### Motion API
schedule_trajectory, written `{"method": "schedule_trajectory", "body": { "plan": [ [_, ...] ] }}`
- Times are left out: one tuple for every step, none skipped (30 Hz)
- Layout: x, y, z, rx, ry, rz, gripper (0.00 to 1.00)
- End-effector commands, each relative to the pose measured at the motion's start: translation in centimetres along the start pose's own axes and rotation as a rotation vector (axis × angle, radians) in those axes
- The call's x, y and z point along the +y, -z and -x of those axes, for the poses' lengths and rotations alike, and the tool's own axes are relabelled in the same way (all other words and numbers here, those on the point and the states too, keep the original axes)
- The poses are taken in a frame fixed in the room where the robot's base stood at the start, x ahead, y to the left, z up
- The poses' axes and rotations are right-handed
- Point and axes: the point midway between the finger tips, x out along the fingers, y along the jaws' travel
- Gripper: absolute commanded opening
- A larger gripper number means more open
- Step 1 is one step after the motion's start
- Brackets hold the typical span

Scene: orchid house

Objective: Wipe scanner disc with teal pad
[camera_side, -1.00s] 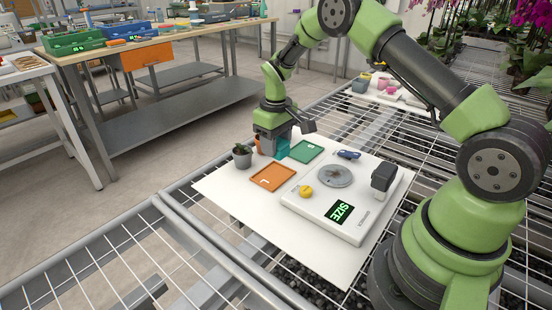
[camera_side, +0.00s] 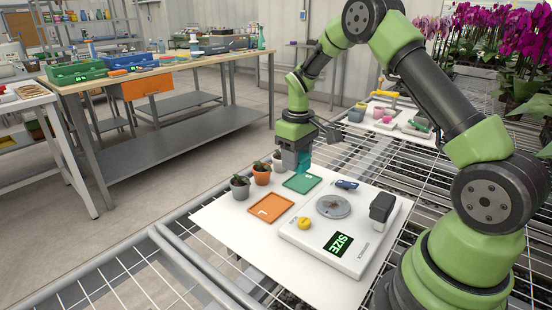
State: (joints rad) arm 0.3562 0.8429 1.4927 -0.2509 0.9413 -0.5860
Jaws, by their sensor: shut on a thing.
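My gripper (camera_side: 297,158) is shut on the teal pad (camera_side: 304,162), which hangs between and below its fingers. It is raised above the far end of the white board, near the green tray (camera_side: 302,184). The scanner disc (camera_side: 333,206) is a round grey plate on top of the white scanner (camera_side: 307,242), to the right of and nearer than the gripper. A small darker mark shows on the disc. The pad is apart from the disc.
On the scanner are a yellow knob-like piece (camera_side: 304,223), a dark upright block (camera_side: 382,207) and a green "SIZE" display (camera_side: 339,244). A blue object (camera_side: 346,184) lies behind the disc. An orange tray (camera_side: 270,208) and small potted plants (camera_side: 240,187) stand left.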

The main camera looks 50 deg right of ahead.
Motion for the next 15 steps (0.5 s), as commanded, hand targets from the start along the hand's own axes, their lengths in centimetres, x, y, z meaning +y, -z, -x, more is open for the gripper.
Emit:
{"method": "schedule_trajectory", "body": {
  "plan": [
    [1.4, -1.6, 0.2, -0.002, 0.001, -0.011, 0.25],
    [2.0, -2.5, 0.3, -0.002, 0.001, -0.012, 0.25],
    [2.8, -3.7, 0.3, -0.002, 0.002, -0.011, 0.25],
    [3.4, -4.6, 0.4, -0.001, 0.001, -0.009, 0.25],
    [3.8, -5.4, 0.5, -0.001, 0.001, -0.010, 0.25],
    [4.3, -6.4, 0.5, -0.001, 0.002, -0.009, 0.25],
    [4.6, -7.1, 0.6, 0.000, 0.001, -0.009, 0.25],
    [4.8, -7.7, 0.6, 0.000, 0.001, -0.008, 0.25],
    [5.1, -8.4, 0.6, 0.001, 0.001, -0.007, 0.25],
    [5.2, -8.8, 0.6, 0.001, 0.001, -0.006, 0.25],
    [5.3, -9.2, 0.6, 0.001, 0.000, -0.005, 0.25],
    [5.4, -9.5, 0.6, 0.000, 0.001, -0.004, 0.25],
    [5.4, -9.6, 0.6, 0.001, 0.001, -0.004, 0.25],
    [5.5, -9.7, 0.5, 0.001, 0.001, -0.003, 0.25],
    [5.5, -9.8, 0.3, 0.001, 0.001, -0.002, 0.25]
  ]
}}
